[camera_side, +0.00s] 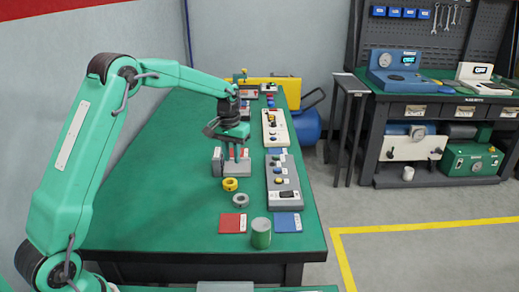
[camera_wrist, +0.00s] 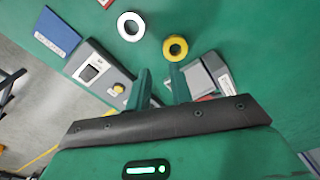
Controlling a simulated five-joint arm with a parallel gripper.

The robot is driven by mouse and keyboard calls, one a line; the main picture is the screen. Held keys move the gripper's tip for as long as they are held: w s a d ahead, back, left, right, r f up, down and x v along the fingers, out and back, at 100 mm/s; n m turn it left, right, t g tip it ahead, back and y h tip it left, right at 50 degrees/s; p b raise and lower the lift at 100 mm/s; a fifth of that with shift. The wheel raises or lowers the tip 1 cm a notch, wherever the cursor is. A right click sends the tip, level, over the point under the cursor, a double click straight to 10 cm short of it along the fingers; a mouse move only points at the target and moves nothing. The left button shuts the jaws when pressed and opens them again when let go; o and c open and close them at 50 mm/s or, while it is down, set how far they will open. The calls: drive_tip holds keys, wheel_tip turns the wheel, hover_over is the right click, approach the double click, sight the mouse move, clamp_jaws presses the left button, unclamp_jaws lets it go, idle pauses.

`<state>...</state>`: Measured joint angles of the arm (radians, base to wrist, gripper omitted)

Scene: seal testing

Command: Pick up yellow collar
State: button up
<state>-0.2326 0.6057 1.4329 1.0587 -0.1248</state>
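The yellow collar (camera_side: 230,187) lies on the green table in the side view, in front of a grey block fixture. In the wrist view the yellow collar (camera_wrist: 183,41) is a ring seen from above, beyond the fingertips and nearer the right one. My gripper (camera_side: 236,157) points down above the grey fixture, behind the yellow collar and apart from it. In the wrist view my gripper (camera_wrist: 158,68) has its two fingers spread, with nothing between them.
The grey fixture (camera_side: 233,170) is under my gripper. A grey control box (camera_side: 283,190) stands right. Table left is clear.

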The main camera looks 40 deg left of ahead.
hover_over(235, 183)
drive_tip(key=shift+n+g, duration=0.3)
wheel_tip(235, 183, down, 4)
drive_tip(key=shift+s+a+f, duration=0.1)
drive_tip(key=shift+f, duration=3.85)
clamp_jaws()
